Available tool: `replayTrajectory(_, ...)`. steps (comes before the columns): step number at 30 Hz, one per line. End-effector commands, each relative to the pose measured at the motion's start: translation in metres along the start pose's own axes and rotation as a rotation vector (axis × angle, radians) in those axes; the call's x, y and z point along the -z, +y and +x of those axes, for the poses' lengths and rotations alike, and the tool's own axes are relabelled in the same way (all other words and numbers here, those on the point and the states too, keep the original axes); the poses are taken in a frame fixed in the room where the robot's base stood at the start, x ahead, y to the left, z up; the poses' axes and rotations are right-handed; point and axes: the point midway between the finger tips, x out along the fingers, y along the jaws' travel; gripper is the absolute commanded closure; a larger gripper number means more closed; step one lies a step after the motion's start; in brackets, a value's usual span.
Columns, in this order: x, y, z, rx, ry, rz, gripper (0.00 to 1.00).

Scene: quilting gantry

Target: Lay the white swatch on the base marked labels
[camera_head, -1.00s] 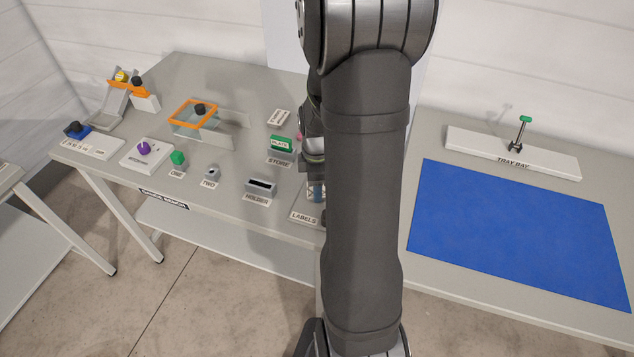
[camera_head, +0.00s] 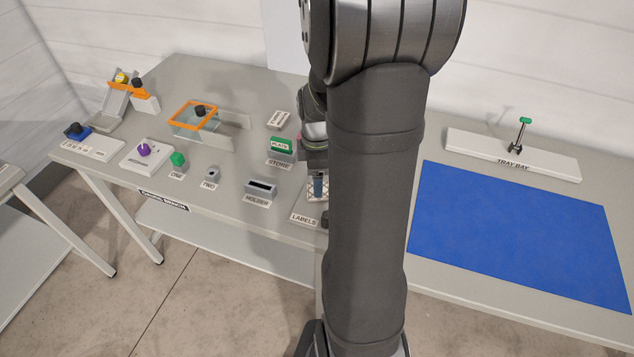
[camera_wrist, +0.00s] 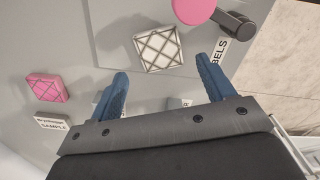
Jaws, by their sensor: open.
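The white swatch (camera_wrist: 158,48), with a dark lattice pattern, lies just beyond my fingertips in the wrist view. It lies beside the LABELS sign (camera_wrist: 219,54), and I cannot tell how much of a base is under it. In the head view the swatch shows only partly, behind a blue finger, by the LABELS sign (camera_head: 304,218). My gripper (camera_wrist: 162,65) is open, its blue fingers apart with nothing between them. The swatch appears between and past the tips, clear of both fingers. My arm hides the area to the right of it in the head view.
A pink swatch (camera_wrist: 46,88) lies by the SAMPLE sign (camera_wrist: 54,127). A pink round knob (camera_wrist: 193,10) and a dark handle (camera_wrist: 235,22) stand close to the white swatch. The holder (camera_head: 260,188) is left of LABELS. A blue mat (camera_head: 515,235) covers the right table.

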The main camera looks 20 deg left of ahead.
Motion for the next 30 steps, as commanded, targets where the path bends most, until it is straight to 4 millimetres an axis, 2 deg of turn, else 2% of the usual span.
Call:
replayTrajectory(1,0.000,0.001,-0.013,-0.006,0.001,0.000,0.25)
replayTrajectory(6,0.000,0.001,-0.048,-0.005,0.001,0.000,0.25)
replayTrajectory(12,0.000,0.000,-0.072,-0.001,0.000,0.000,0.25)
replayTrajectory(24,0.000,0.000,-0.077,0.001,0.000,0.000,0.25)
replayTrajectory(30,0.000,-0.001,-0.066,0.004,0.000,0.000,0.25)
